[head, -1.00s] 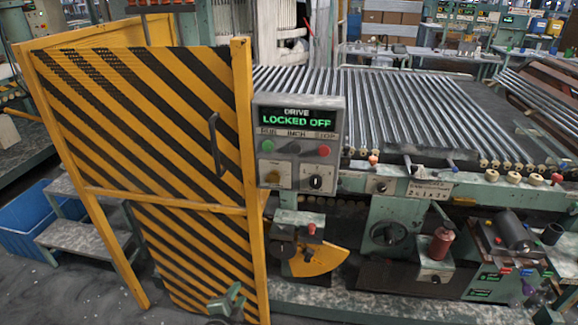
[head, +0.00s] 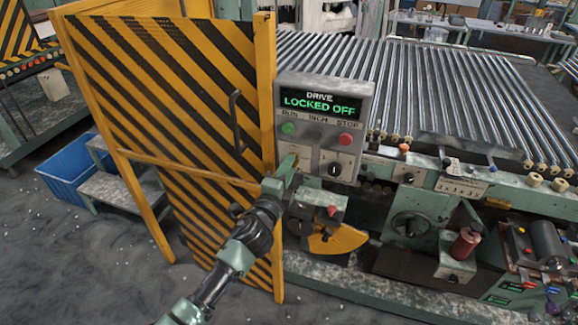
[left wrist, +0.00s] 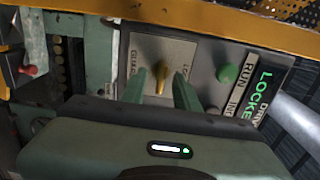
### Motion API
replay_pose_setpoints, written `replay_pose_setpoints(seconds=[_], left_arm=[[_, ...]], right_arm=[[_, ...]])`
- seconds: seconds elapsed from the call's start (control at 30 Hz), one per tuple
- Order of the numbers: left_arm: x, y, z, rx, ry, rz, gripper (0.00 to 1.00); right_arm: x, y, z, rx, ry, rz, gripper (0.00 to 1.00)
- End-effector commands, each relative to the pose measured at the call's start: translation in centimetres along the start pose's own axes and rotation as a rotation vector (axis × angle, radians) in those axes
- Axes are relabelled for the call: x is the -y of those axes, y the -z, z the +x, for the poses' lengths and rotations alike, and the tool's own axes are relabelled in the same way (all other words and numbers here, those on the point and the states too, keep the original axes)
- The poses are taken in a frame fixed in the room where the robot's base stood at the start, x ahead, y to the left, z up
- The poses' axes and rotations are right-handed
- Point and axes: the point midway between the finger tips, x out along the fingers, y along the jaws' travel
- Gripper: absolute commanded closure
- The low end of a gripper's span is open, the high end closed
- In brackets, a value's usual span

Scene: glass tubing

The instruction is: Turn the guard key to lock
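The drive control box (head: 322,125) stands right of the striped guard; its display (head: 319,105) reads "DRIVE LOCKED OFF" in green. The brass guard key (left wrist: 161,78) sits on a pale plate (left wrist: 176,50) low on the box; its lettering is partly hidden by my fingers. My left gripper (left wrist: 160,91) is open, with one finger on each side of the key and visible gaps between. In the head view my left gripper (head: 284,174) is at the box's lower left, covering much of the key area. My right gripper is not in view.
The yellow-black guard door (head: 170,110) with its dark handle (head: 237,120) stands close left of my arm. Green (head: 288,128) and red (head: 345,139) buttons and a black knob (head: 335,169) are nearby. A yellow quadrant (head: 338,240) lies below.

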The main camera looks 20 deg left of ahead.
Motion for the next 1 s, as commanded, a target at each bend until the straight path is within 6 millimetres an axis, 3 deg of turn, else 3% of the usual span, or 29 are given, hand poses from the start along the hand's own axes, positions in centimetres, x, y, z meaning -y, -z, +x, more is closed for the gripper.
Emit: replay_pose_setpoints(seconds=[0.33,0.47,1.0], left_arm=[[-0.03,-0.02,0.59,0.0,0.0,0.0,0.69],[-0.03,-0.02,0.58,0.0,-0.001,0.0,1.0],[-0.11,0.0,0.56,0.0,-0.001,-0.098,1.0]], right_arm=[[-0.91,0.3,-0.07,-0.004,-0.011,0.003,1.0],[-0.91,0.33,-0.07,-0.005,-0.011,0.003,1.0],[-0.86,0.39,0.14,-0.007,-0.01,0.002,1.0]])
